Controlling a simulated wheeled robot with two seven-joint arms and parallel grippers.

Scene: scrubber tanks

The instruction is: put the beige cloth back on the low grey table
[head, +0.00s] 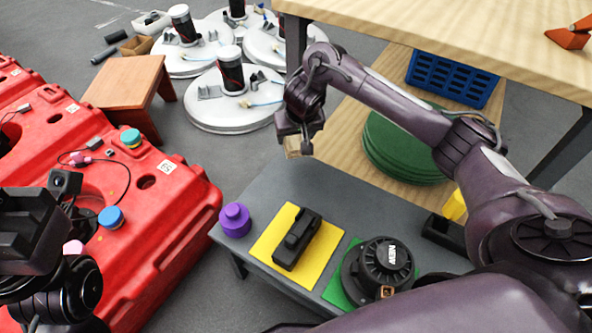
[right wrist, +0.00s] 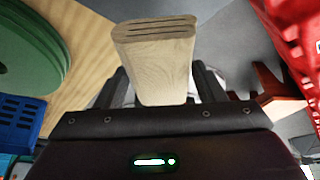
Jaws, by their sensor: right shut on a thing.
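The beige cloth (head: 292,148) is in my right gripper (head: 294,138), over the far edge of the low grey table (head: 275,187). In the right wrist view the cloth (right wrist: 158,50) is a pale, folded block with slit-like layers at its end. The right gripper's fingers (right wrist: 165,88) are shut on it from both sides. Whether the cloth touches the table is hard to tell. A dark part of my left arm, with its gripper (head: 28,235), shows at the left edge; its jaws cannot be made out.
On the grey table are a purple knob (head: 235,219), a black device on a yellow mat (head: 262,246), and a black round unit (head: 378,270) on a green mat. Red tanks (head: 180,215) stand left. A wooden bench with green discs (head: 400,150) stands behind. The table's far left is bare.

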